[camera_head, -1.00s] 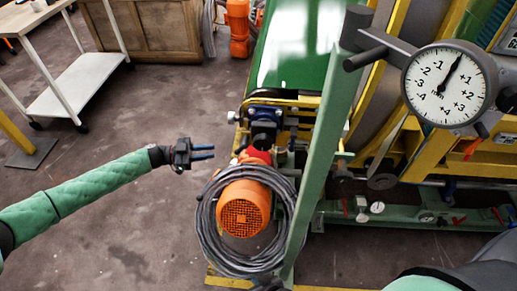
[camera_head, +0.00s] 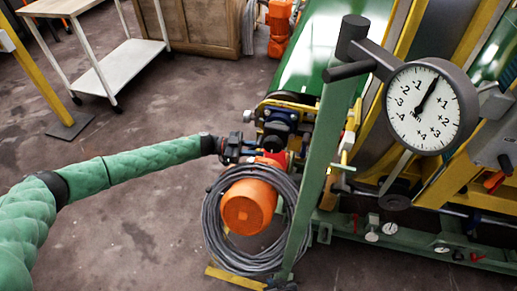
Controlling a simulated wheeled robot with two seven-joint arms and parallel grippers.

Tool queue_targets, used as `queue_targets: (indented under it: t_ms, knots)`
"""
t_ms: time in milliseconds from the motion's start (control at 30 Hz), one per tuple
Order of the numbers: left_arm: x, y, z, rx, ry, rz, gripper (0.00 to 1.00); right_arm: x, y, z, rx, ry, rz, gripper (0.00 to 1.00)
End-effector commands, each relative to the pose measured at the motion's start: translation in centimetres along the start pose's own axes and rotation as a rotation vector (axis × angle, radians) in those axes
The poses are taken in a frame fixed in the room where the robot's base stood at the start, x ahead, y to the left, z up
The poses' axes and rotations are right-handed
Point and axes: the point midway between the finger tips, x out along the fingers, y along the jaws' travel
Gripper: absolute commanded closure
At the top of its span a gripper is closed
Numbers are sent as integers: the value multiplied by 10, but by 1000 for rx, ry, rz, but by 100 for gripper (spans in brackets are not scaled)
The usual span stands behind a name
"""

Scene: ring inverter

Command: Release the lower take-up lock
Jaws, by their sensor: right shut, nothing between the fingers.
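Red-handled levers show on the machine at right: one (camera_head: 494,181) on the grey box and one (camera_head: 477,257) on the lower green rail. I cannot tell which part is the lower take-up lock. My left gripper (camera_head: 242,149) is beside the drum end, just above the orange motor (camera_head: 249,206). Its fingers are dark against dark parts, so their gap and any contact are unclear. My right gripper (camera_head: 281,284) shows only as a small dark shape at the bottom edge, near the foot of the green post; it is shut and empty.
A dial gauge (camera_head: 425,107) on a grey arm stands at upper right. A green post (camera_head: 318,170) crosses in front of the machine. A coiled grey cable (camera_head: 214,228) surrounds the motor. A white cart (camera_head: 115,80) stands at upper left. The floor at left is open.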

Motion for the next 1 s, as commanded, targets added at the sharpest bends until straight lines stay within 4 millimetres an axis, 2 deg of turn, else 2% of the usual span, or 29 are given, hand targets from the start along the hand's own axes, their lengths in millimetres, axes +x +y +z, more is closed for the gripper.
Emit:
queue_targets:
  t_ms: [133,367,400,500,533,1000]
  knots:
    - [7,0,0,0,0,0,78,0,-1,0,0,0,-1,100]
    - [8,0,0,0,0,0,78,-1,-1,-1,1,1,-1,100]
    - [8,0,0,0,0,0,80,-1,-1,0,1,1,-1,100]
    - [8,0,0,0,0,0,99,-1,-1,0,1,0,-1,100]
    - [8,0,0,0,0,0,100,-1,-1,0,1,0,-1,100]
    - [7,0,-3,6,-35,5,100,-9,-3,-6,0,-4,-1,100]
